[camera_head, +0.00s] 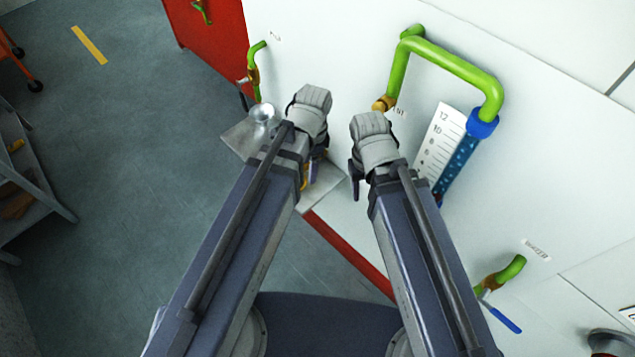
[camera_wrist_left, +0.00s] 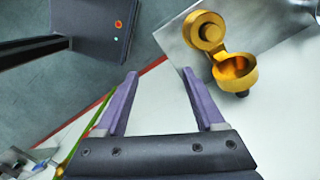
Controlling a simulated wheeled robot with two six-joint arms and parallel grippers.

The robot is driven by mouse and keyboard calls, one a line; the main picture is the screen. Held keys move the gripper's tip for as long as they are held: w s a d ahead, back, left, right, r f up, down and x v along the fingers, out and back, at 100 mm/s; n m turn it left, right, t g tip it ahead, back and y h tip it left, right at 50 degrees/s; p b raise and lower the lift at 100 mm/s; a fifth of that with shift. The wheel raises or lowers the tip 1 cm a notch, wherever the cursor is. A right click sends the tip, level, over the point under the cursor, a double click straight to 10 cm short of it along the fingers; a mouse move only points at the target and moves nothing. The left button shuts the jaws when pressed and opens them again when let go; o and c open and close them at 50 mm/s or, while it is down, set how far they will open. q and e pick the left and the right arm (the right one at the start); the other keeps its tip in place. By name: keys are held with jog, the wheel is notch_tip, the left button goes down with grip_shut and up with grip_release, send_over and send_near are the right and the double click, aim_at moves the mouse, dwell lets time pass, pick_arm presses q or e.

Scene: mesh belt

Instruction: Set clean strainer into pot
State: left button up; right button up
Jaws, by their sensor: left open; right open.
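A gold fitting with two round cups (camera_wrist_left: 235,72) sits at the edge of a grey metal plate (camera_wrist_left: 272,18) in the left wrist view. One cup is hollow; I cannot tell whether it is the pot. My left gripper (camera_wrist_left: 158,73) is open and empty, with the fitting beyond its right finger. In the head view my left gripper (camera_head: 310,172) is over the plate, mostly hidden by its arm. A shiny silver cup-like piece (camera_head: 262,112) stands on the plate's left part; it may be the strainer. My right gripper (camera_head: 355,178) is open, right of the plate.
A white wall panel (camera_head: 330,50) carries a green pipe (camera_head: 455,65), a blue gauge tube (camera_head: 458,160) with a scale, and a green valve pipe (camera_head: 256,70) near the silver piece. A grey rack (camera_head: 30,190) stands at left. Open floor (camera_head: 130,150) lies between.

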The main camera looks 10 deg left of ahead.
pick_arm(q)
jog(key=s+d+n, duration=0.3)
jog(key=s+n, duration=0.2)
jog(key=n, duration=0.4)
jog(key=shift+s+n, duration=0.4)
